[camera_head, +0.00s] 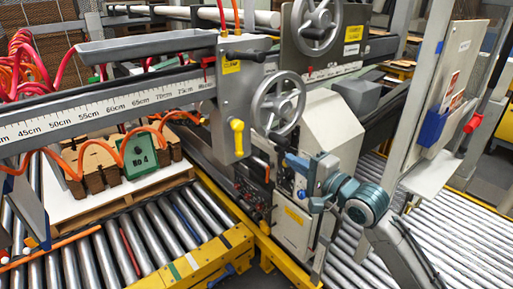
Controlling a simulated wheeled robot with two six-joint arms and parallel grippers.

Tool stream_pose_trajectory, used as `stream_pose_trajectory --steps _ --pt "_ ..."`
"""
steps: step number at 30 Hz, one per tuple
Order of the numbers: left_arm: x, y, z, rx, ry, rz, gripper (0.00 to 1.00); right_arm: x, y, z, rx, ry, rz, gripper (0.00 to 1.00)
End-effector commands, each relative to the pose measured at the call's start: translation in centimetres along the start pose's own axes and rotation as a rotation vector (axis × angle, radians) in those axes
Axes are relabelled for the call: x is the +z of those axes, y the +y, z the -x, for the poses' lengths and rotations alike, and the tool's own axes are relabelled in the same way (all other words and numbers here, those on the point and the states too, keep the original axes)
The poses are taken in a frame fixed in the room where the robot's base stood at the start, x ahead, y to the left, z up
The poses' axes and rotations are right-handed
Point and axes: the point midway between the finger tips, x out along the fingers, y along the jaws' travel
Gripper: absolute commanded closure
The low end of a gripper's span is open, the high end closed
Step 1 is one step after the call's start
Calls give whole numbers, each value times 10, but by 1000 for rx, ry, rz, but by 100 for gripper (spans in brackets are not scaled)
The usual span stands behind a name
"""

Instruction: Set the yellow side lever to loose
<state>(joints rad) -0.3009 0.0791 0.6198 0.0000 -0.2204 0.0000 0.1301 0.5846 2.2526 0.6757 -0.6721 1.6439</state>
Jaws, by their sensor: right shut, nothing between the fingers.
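The yellow side lever (237,137) is on the front face of a grey housing (230,105) in the head view. It hangs about straight down from a round yellow hub. My right gripper (292,161) comes in from the right on a teal and grey arm. It is shut and empty, to the right of the lever and a little lower in the picture, apart from it. Its fingertips are small in the view. Whether the lever reads loose or tight cannot be told from any marking. My left gripper is not in view.
A grey handwheel (278,103) is close to the right of the lever. A ruled beam (100,112) runs left from the housing. Orange coiled hoses (90,150) hang over stacked cardboard blanks. A roller conveyor (150,240) with a yellow frame lies below.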

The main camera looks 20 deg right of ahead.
Motion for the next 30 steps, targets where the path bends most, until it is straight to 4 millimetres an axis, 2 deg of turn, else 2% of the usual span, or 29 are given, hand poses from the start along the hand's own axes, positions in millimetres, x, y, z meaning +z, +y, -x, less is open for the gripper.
stream_pose_trajectory --steps 8,14,23,30 --pt "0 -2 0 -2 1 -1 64 0 1 0 1 1 1 100" --pt "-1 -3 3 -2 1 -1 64 -2 0 -10 -1 4 -3 100" --pt "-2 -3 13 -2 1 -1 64 -1 -2 -51 -2 2 -5 100" --pt "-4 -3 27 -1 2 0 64 -1 -2 -96 0 2 -5 100"
